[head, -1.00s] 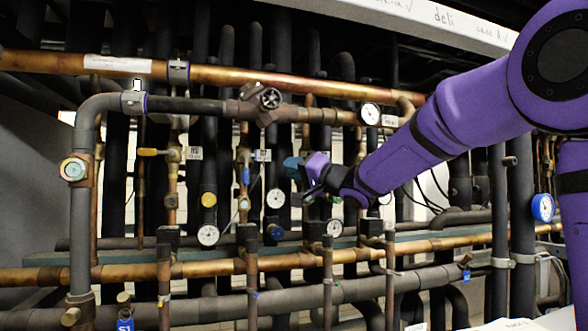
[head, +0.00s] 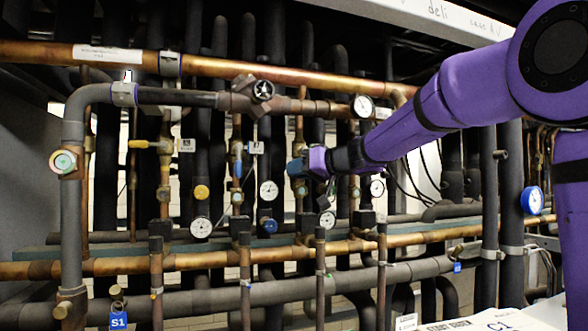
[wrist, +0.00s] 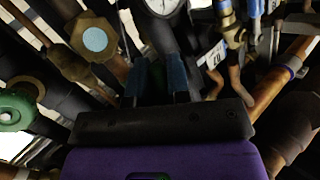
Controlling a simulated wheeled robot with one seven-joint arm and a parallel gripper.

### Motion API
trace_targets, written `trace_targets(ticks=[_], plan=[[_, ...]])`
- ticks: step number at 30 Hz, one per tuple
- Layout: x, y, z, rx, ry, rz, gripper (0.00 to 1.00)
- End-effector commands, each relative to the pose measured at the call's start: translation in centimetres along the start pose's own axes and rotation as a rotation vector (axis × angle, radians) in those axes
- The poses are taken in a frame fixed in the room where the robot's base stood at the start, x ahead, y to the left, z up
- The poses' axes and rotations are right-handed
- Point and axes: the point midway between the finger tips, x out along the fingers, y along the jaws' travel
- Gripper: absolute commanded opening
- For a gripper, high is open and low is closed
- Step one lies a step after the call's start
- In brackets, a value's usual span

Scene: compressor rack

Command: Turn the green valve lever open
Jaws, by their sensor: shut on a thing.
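In the wrist view my gripper (wrist: 157,80) shows two blue-padded fingers with a narrow gap between them. A dark green piece (wrist: 158,73), which looks like the valve lever, is between the fingers, and my gripper is shut on it. Most of the lever is hidden by the fingers and the black gripper body, so I cannot tell its angle. In the head view my gripper (head: 297,168) is at the vertical copper pipes in the middle of the rack, and the lever cannot be made out there.
A white gauge (wrist: 160,6) is just beyond the fingers. A green round knob (wrist: 14,108) is at the left of the wrist view.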

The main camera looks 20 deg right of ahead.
Motion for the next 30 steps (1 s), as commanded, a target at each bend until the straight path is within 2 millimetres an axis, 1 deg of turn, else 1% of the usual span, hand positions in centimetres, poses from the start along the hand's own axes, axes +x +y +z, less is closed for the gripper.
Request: trace_targets(ticks=[9, 23, 24, 26, 27, 30], plan=[[-0.30, 0.46, 0.06, -0.074, -0.053, 0.029, 0.00], [-0.34, 0.52, 0.08, -0.083, -0.060, 0.033, 0.00], [-0.34, 0.52, 0.07, -0.083, -0.060, 0.033, 0.24], [-0.33, 0.51, 0.08, -0.083, -0.060, 0.032, 0.38], [-0.33, 0.52, 0.08, -0.083, -0.060, 0.032, 0.43], [-0.35, 0.56, 0.06, -0.083, -0.059, 0.033, 0.43]])
